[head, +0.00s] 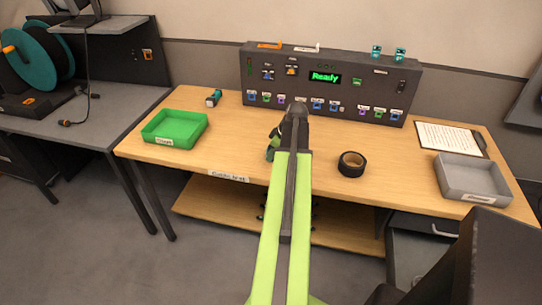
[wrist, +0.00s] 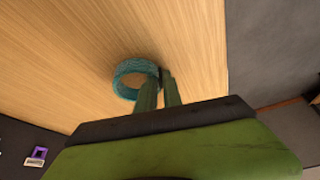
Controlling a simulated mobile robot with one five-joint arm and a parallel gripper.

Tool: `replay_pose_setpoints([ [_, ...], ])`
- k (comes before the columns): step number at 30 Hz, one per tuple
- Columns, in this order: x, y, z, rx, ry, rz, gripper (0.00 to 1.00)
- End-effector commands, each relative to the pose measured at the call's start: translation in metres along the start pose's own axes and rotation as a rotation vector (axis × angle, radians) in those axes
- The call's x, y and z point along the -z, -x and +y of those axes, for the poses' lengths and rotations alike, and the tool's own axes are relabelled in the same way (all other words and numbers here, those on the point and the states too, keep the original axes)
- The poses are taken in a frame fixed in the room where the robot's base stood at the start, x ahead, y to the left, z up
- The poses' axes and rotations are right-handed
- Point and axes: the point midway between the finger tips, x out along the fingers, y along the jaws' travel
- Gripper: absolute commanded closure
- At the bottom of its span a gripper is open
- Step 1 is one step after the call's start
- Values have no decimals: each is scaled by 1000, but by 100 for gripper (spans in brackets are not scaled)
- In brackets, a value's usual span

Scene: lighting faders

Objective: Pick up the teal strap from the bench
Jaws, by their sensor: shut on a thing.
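The teal strap (wrist: 128,72) is a rolled ring, seen in the wrist view against the wooden bench (wrist: 60,45). My gripper (wrist: 161,77) is shut on the strap's right side, with the ring standing out to the left of the green fingers. I cannot tell from the wrist view whether the strap still touches the bench. In the head view my gripper (head: 272,148) is low over the middle of the bench (head: 235,150), and my arm mostly hides the strap.
A green tray (head: 150,135) is on the left, with a small teal and dark item (head: 213,98) behind it. A black tape roll (head: 351,164) is right of my arm. A grey tray (head: 470,191) and clipboard (head: 450,138) are far right. A control panel (head: 335,98) reading "Ready" lines the back.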

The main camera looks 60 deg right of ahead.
Motion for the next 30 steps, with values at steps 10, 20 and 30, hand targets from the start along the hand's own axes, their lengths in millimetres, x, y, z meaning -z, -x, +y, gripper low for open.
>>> replay_pose_setpoints([
  [10,2,5,0,0,0,0,100],
  [20,20,50,1,0,-1,0,100],
  [30,-14,111,64,0,-3,0,100],
])
